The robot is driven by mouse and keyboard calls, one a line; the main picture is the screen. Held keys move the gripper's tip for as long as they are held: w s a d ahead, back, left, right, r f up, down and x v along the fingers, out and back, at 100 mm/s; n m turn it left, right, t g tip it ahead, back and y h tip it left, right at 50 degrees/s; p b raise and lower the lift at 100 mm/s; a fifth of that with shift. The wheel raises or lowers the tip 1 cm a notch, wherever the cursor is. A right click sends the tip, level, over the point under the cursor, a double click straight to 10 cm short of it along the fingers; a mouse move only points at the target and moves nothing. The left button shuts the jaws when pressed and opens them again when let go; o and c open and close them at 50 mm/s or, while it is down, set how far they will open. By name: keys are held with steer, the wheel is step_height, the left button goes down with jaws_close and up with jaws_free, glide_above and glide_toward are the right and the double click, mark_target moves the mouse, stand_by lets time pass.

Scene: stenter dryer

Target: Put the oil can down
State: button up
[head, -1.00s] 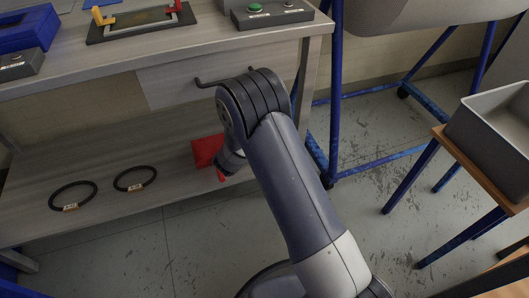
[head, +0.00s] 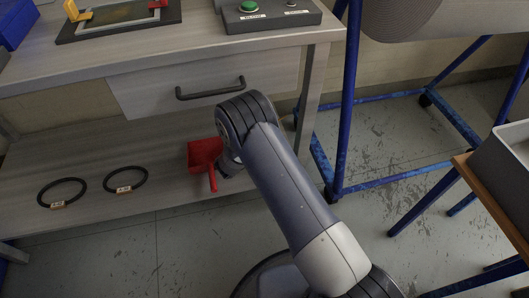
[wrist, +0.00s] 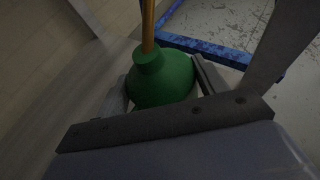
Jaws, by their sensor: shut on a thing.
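The oil can (wrist: 165,80) is green and rounded, with a narrow neck and a long brass-coloured spout (wrist: 148,25). It shows in the wrist view between the fingers of my gripper (wrist: 160,88), which is shut on its body. The spout points to the top of the view. In the head view my arm hides the can and most of the gripper, low over the bench's lower shelf (head: 90,160). I cannot tell whether the can's base touches the shelf.
A red scoop (head: 205,152) lies on the shelf just left of my wrist. Two black belt rings (head: 62,193) (head: 125,180) with tags lie further left. A drawer with a dark handle (head: 210,88) is above. A blue frame (head: 345,130) stands to the right.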

steer(key=shift+f+b, duration=0.75)
steer(key=shift+f, duration=1.8)
steer(key=shift+f, duration=0.1)
steer(key=shift+f, duration=0.1)
steer(key=o, duration=1.2)
steer(key=shift+r, duration=0.2)
steer(key=p+v, duration=0.3)
steer(key=v, duration=0.9)
steer(key=shift+d, duration=0.1)
